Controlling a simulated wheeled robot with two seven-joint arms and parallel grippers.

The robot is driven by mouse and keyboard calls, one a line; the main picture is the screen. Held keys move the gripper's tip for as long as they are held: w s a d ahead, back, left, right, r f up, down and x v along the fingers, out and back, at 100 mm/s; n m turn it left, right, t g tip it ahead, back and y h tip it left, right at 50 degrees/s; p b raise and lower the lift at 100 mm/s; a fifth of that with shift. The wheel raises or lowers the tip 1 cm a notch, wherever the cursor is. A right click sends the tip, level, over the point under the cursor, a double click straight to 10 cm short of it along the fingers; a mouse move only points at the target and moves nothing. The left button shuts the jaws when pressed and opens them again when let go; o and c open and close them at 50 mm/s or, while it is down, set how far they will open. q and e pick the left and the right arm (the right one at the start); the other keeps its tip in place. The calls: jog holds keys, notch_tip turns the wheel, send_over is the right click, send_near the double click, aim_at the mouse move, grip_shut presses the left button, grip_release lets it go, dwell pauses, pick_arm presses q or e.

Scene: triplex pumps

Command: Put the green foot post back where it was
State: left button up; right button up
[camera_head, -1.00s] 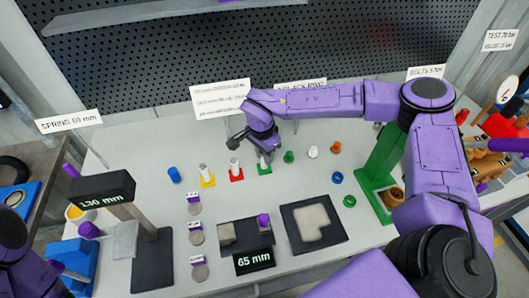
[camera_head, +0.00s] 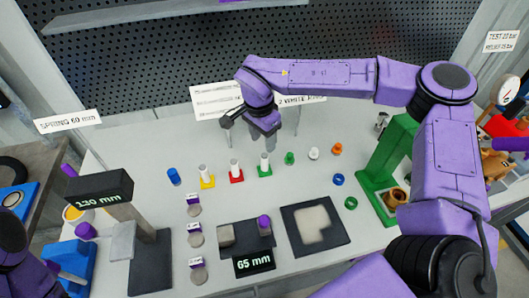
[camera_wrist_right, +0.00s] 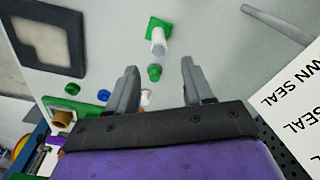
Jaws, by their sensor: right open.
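The green foot post (camera_head: 265,166) stands upright on the table, a white cylinder on a flat green square foot, right of the red-footed post (camera_head: 236,172). In the right wrist view the green foot post (camera_wrist_right: 157,36) shows apart from the fingers, with nothing around it. My right gripper (camera_head: 264,139) is open and empty, above and behind the post. In the wrist view its two fingers (camera_wrist_right: 158,78) are spread, with a small green peg (camera_wrist_right: 154,72) seen between them on the table below. Only part of my left arm shows at the lower left; its gripper is out of frame.
A yellow-footed post (camera_head: 207,176) and a blue cylinder (camera_head: 174,176) stand to the left in the row. White (camera_head: 314,153) and orange (camera_head: 337,149) pegs stand to the right. A green stand (camera_head: 383,170) is farther right. Dark trays (camera_head: 340,238) lie in front.

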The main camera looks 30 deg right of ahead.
notch_tip(320, 180, up, 4)
jog(key=shift+a+r, duration=0.1)
jog(key=shift+a, duration=0.05)
dwell(0.4)
